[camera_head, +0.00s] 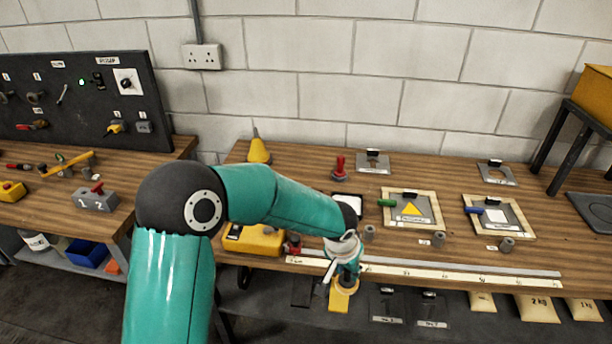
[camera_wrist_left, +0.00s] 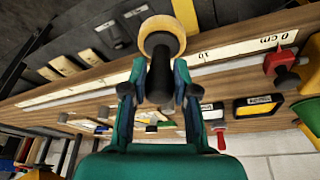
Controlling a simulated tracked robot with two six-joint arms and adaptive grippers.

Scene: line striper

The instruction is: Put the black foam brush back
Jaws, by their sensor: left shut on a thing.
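My left gripper (camera_head: 345,262) is out over the front edge of the right bench (camera_head: 290,205), shut on the black foam brush. In the left wrist view, the brush's dark shaft (camera_wrist_left: 160,78) runs between both fingers of the gripper (camera_wrist_left: 160,95), with a round tan-rimmed head (camera_wrist_left: 163,38) at its far end. In the head view the gripper mostly hides the brush, and a yellow-tan round part (camera_head: 345,284) shows below it. Grey cylindrical stands (camera_head: 369,232) sit on the bench near its front edge. My right gripper is not in view.
A white ruler strip (camera_head: 450,276) runs along the bench front. Green (camera_head: 387,203) and blue (camera_head: 473,211) handled tools lie at two framed stencils (camera_head: 412,209). Bags (camera_head: 537,308) lie below.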

